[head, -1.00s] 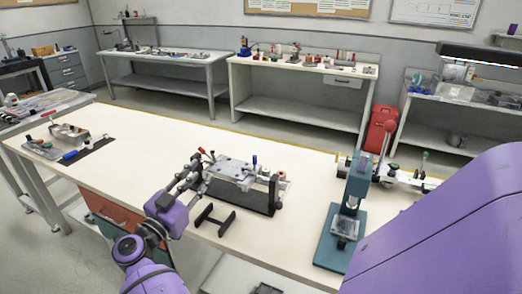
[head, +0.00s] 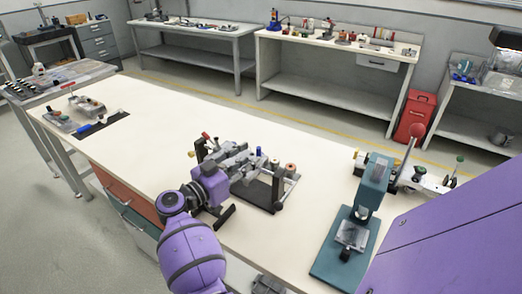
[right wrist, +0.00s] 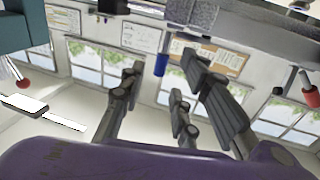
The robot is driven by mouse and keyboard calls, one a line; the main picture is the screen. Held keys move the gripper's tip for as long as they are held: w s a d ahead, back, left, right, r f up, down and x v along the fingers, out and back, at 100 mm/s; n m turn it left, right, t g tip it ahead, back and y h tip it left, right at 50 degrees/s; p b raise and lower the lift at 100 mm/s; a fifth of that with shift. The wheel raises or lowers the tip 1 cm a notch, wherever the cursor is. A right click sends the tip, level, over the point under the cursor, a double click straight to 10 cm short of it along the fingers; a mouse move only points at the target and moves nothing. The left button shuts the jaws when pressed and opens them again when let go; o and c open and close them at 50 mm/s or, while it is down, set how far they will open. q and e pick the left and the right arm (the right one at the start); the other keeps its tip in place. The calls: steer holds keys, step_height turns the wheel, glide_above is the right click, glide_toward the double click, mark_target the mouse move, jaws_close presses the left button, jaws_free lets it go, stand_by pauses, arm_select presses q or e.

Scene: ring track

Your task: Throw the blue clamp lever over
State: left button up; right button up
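The blue clamp lever (head: 258,151) stands upright on the grey clamp fixture (head: 278,190) on the bench. In the right wrist view the blue lever (right wrist: 160,65) hangs down from the top edge, between the fingertips in the picture; I cannot tell its exact depth. My right gripper (head: 232,157) reaches over the fixture's left side, partly hiding it. In the right wrist view my right gripper (right wrist: 165,69) has its fingers spread apart, with nothing held. The lever appears apart from the fingers. My left gripper is not in view.
A red-tipped lever (head: 205,136) rises beside the gripper. A teal press (head: 368,190) with a red ball handle stands to the right. Another fixture (head: 90,107) sits at the bench's far left. The bench top (head: 160,155) between them is clear.

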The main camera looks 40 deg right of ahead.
mark_target(257, 153)
steer(key=shift+w+d, duration=0.2)
steer(key=shift+d, duration=0.7)
steer(key=shift+w+d, duration=0.15)
steer(key=shift+d, duration=0.7)
steer(key=shift+w+d, duration=0.2)
steer(key=shift+d, duration=0.7)
jaws_close()
